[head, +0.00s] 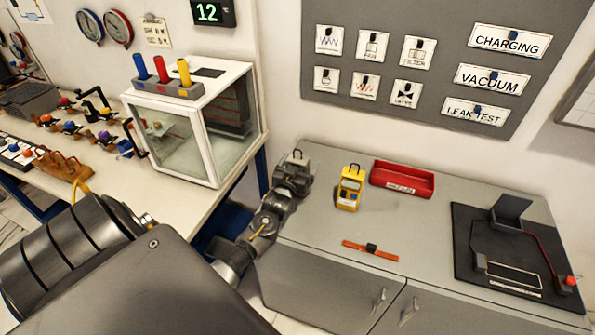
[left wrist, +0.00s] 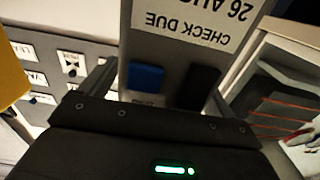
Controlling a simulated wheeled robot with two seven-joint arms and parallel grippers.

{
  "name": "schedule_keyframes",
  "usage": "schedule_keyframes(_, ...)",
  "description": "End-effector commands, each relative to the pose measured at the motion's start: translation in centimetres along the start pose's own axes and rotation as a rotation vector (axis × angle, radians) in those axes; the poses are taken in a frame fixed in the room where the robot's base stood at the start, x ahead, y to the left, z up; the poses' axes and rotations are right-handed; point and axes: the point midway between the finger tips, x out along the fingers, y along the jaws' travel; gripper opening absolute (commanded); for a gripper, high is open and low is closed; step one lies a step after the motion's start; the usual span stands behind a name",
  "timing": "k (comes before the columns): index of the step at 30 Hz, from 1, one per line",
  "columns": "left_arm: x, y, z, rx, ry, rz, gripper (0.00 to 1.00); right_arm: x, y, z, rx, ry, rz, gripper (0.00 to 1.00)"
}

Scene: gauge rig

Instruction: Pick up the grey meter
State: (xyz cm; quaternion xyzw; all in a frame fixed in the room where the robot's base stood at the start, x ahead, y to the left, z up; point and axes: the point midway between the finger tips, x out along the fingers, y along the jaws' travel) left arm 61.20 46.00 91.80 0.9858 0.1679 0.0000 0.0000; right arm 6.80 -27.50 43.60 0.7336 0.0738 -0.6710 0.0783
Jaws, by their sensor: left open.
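The grey meter (head: 297,160) stands upright at the left end of the grey cabinet top in the head view, its lower part hidden by my left gripper (head: 290,181). In the left wrist view the grey meter (left wrist: 186,60) fills the middle, with an upside-down "CHECK DUE" label and a blue and a black patch. My left gripper (left wrist: 160,88) is open, with one finger on each side of the meter. I cannot tell whether the fingers touch it. My right gripper is not in view.
A yellow meter (head: 350,188) stands just right of the grey one, with a red bin (head: 402,180) behind it. An orange strip (head: 370,250) lies in front. A black mat (head: 470,229) holds a device at right. A glass-sided box (head: 190,142) stands left on the bench.

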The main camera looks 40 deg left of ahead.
Motion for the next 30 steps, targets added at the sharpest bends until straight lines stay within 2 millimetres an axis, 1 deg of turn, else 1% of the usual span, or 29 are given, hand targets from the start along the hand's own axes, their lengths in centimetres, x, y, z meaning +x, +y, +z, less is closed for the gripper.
schedule_keyframes(5, -0.01, 0.01, 0.08, 0.000, -0.001, 0.000, 0.89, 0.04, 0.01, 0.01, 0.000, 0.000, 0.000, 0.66)
schedule_keyframes(8, -0.01, 0.01, 0.07, 0.000, -0.001, 0.000, 0.77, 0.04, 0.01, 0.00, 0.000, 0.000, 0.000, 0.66)
schedule_keyframes(18, -0.03, 0.01, 0.07, 0.000, -0.001, 0.000, 0.33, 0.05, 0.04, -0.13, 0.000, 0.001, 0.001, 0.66)
schedule_keyframes(19, -0.01, 0.00, -0.04, 0.000, 0.001, 0.000, 0.31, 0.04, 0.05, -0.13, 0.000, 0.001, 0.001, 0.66)
schedule_keyframes(20, -0.01, 0.00, -0.04, 0.000, 0.001, 0.000, 0.27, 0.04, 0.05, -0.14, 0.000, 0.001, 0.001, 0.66)
schedule_keyframes(26, -0.01, 0.00, -0.09, 0.000, 0.002, 0.000, 0.27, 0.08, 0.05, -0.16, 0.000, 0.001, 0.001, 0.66)
schedule_keyframes(30, 0.01, -0.01, -0.61, -0.001, 0.003, 0.000, 0.27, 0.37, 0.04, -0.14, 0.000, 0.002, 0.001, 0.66)
